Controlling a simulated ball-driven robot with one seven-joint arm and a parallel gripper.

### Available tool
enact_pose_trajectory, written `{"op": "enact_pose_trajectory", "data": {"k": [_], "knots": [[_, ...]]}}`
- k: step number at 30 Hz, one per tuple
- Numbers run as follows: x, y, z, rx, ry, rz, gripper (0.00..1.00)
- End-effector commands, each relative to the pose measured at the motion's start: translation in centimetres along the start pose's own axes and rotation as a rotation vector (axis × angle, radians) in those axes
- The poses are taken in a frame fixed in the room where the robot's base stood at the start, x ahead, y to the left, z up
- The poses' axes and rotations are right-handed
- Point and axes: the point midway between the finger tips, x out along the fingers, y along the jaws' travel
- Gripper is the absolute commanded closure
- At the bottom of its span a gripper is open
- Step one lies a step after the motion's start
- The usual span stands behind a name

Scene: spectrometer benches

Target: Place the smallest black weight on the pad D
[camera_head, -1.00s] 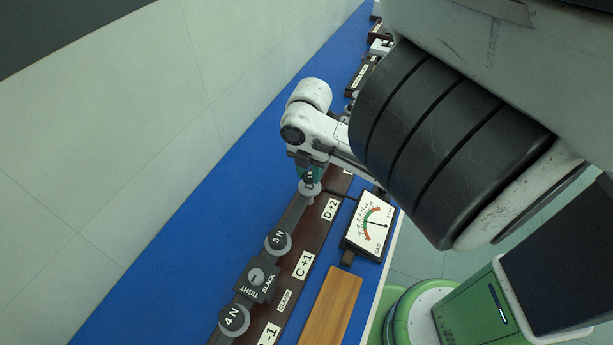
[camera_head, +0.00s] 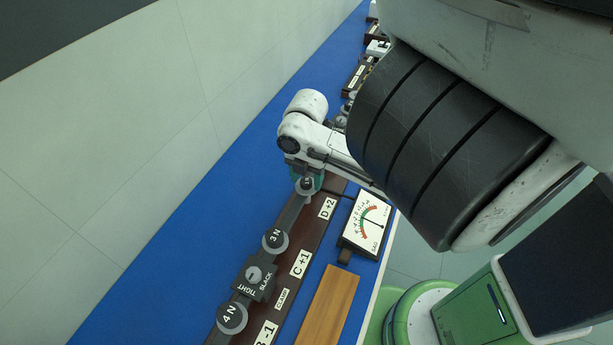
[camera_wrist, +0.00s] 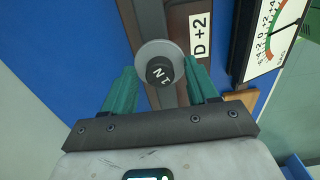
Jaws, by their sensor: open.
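The smallest black weight, marked 1 N (camera_head: 306,186), stands upright at the far end of the dark beam, beside the D +2 label (camera_head: 327,207). In the wrist view the weight (camera_wrist: 160,72) appears over a light grey disc at D, taken as pad D (camera_wrist: 150,46). My gripper (camera_wrist: 160,66) is open. Its teal fingers are on either side of the weight, with visible gaps. In the head view the gripper (camera_head: 305,178) is low at the weight and partly hides it and the disc. Whether the weight's underside touches the disc is hidden.
A 3 N weight (camera_head: 275,238) stands at C +1 and a 4 N weight (camera_head: 231,315) nearer. Between them is a black clamp block (camera_head: 254,279). A dial meter (camera_head: 368,224) and a wooden board (camera_head: 328,305) lie to the right. The blue bench (camera_head: 170,230) is clear at left.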

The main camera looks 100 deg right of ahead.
Motion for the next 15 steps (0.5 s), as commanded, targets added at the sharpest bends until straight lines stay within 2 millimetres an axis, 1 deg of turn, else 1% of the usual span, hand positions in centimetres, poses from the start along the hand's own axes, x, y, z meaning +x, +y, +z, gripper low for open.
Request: {"op": "enact_pose_trajectory", "data": {"k": [4, 8, 11, 15], "knots": [[-0.2, 0.0, 0.0, 0.000, 0.000, 0.001, 0.42], [-1.3, 0.1, 0.0, -0.001, 0.000, 0.002, 0.42], [-3.0, 0.1, 0.0, -0.003, -0.002, 0.003, 0.42], [-6.2, 0.1, 0.0, -0.004, -0.003, 0.003, 0.42]]}}
